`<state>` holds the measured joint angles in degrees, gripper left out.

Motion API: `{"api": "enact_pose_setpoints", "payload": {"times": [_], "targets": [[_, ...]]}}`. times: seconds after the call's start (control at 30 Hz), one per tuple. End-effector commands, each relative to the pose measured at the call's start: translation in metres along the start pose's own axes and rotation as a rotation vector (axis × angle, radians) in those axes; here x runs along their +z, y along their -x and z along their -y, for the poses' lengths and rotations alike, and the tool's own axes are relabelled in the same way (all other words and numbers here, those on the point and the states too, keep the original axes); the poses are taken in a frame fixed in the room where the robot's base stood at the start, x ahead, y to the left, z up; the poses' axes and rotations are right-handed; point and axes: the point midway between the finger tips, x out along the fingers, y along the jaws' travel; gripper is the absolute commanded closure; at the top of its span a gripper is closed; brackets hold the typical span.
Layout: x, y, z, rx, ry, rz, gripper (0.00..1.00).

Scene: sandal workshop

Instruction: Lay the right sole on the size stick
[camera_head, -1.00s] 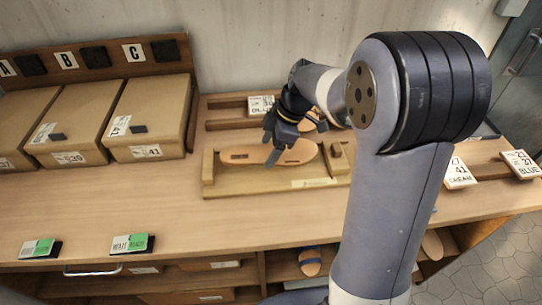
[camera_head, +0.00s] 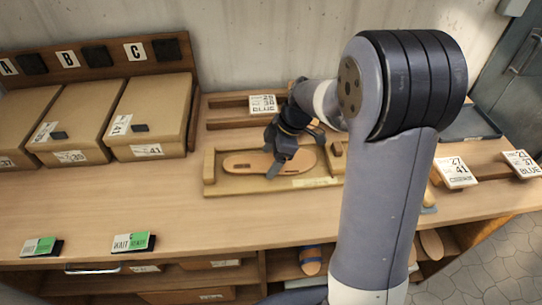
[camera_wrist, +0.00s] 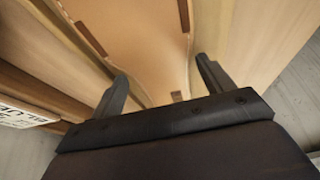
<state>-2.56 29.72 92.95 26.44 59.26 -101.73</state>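The tan right sole (camera_head: 240,163) lies flat, low over the bed of the wooden size stick (camera_head: 209,168), between its end blocks. Whether its underside touches the bed is hard to tell. My gripper (camera_head: 287,158) is over the sole's right half, with its fingers across the width. My gripper hides part of the sole and stick.
Boxes (camera_head: 152,110) stand at the back left. A wooden rack with a size card (camera_head: 263,104) is behind the stick. Cards (camera_head: 457,172) lie at the right, and a green-and-white card (camera_head: 133,243) at the front left.

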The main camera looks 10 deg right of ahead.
Motion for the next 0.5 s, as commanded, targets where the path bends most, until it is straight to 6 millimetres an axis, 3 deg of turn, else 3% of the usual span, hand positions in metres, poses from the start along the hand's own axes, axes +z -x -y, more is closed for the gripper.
{"api": "enact_pose_setpoints", "payload": {"times": [0.23,0.5], "targets": [[-0.001,0.009,-0.001,0.003,0.0,-0.001,0.24],[0.0,0.066,-0.001,0.007,0.0,0.0,0.24]]}}
